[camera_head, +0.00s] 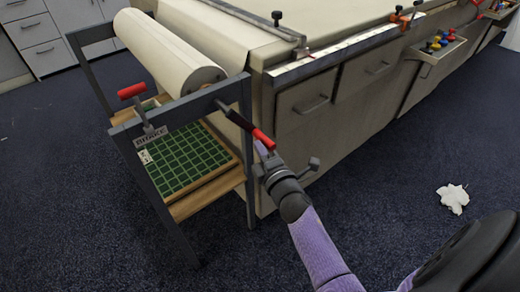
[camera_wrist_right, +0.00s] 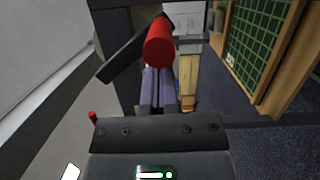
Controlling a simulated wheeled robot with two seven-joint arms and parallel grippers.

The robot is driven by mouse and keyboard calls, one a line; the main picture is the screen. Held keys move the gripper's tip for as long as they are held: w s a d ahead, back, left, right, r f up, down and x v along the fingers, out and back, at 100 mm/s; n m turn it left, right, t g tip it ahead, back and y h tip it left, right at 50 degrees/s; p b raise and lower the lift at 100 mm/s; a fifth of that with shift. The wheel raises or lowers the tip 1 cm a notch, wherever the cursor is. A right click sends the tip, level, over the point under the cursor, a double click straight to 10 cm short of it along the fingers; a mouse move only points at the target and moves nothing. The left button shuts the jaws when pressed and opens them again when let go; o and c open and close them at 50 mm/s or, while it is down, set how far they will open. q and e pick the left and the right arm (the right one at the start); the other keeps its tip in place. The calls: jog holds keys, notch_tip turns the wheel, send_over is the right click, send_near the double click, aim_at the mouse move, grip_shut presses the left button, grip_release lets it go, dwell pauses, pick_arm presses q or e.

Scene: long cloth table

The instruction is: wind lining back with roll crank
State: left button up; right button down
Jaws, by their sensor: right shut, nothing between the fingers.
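The roll of pale lining (camera_head: 172,55) lies in a dark metal frame at the table's left end, its sheet running onto the table. The roll crank (camera_head: 228,112) is a dark arm at the frame's near right corner, with a red grip (camera_head: 263,138). My right gripper (camera_head: 263,152) is shut and empty just below the red grip. In the right wrist view, the purple fingers (camera_wrist_right: 158,90) are together, and the red grip (camera_wrist_right: 158,42) shows just past their tips; I cannot tell whether they touch. My left gripper is not in view.
A red-handled lever (camera_head: 132,91) stands on the frame's left, by a "BRAKE" label (camera_head: 150,137). A green gridded board (camera_head: 188,160) lies on the lower shelf. Drawers (camera_head: 305,102) line the table front. A white crumpled piece (camera_head: 453,198) lies on the otherwise clear floor.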

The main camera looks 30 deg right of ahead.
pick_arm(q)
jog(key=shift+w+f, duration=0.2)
pick_arm(e)
jog(key=shift+d, duration=0.2)
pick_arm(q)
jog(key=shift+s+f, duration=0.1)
pick_arm(e)
jog(key=shift+d+r+n, duration=0.1)
jog(key=shift+n, duration=0.3)
